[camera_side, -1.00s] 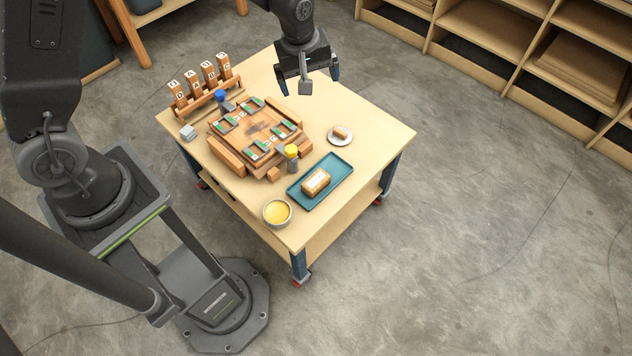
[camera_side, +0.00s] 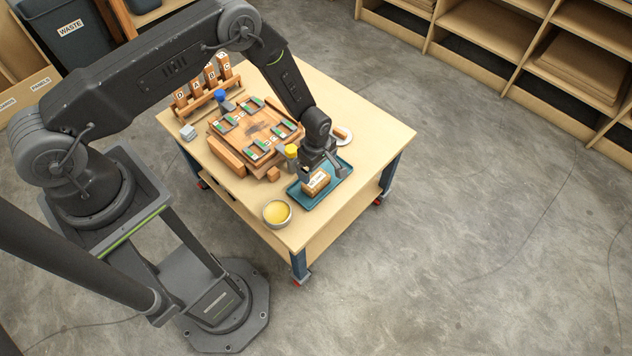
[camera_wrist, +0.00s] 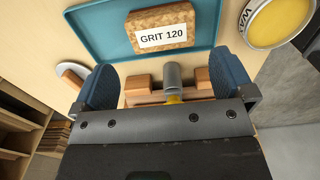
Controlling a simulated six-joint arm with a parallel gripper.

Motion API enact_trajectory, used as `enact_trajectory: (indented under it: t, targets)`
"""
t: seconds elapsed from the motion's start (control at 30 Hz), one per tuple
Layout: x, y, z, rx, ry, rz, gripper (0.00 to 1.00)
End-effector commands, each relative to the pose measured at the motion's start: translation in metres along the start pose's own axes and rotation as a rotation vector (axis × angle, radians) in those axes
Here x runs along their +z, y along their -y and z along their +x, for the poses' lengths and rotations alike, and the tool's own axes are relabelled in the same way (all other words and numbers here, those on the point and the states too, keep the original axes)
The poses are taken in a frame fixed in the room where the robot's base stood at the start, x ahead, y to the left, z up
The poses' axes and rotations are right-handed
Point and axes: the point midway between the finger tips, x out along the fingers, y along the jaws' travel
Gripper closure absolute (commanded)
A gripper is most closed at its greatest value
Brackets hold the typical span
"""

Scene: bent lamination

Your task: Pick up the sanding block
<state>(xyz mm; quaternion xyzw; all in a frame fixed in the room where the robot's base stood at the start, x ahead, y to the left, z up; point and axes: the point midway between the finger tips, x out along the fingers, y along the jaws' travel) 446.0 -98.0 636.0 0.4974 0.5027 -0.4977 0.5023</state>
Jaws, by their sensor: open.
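The sanding block is a tan cork-like block (camera_side: 314,184) with a white label. It lies on a teal tray (camera_side: 309,203) near the table's front corner. In the wrist view the block (camera_wrist: 184,14) shows its label "GRIT 120" on the teal tray (camera_wrist: 95,35). My gripper (camera_side: 323,174) is over the tray, close above the block, and hides part of the tray. In the wrist view its two blue fingers (camera_wrist: 168,88) are wide apart with nothing held between them. The block lies beyond the fingertips, and I cannot tell the exact height gap.
A bowl of yellow stuff (camera_side: 277,212) stands left of the tray. A wooden fixture (camera_side: 227,155) and lettered blocks (camera_side: 195,90) fill the table's left.

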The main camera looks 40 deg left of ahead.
Motion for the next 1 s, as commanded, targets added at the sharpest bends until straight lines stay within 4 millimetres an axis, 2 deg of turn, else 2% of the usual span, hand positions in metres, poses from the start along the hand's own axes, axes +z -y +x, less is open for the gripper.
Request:
enact_trajectory:
  t: [0.1,0.37,0.6,0.73,0.97,1.0]
  targets:
    - [0.000,0.000,0.018,0.000,0.000,0.000,0.00]
    - [-0.001,0.001,0.037,0.000,0.000,0.001,0.00]
    - [-0.002,0.002,0.071,0.000,0.001,0.001,0.00]
    - [-0.002,0.001,0.079,0.002,0.002,0.001,0.00]
    - [-0.002,0.001,0.080,0.003,0.002,0.001,0.00]
    - [-0.002,0.001,0.080,0.003,0.002,0.001,0.04]
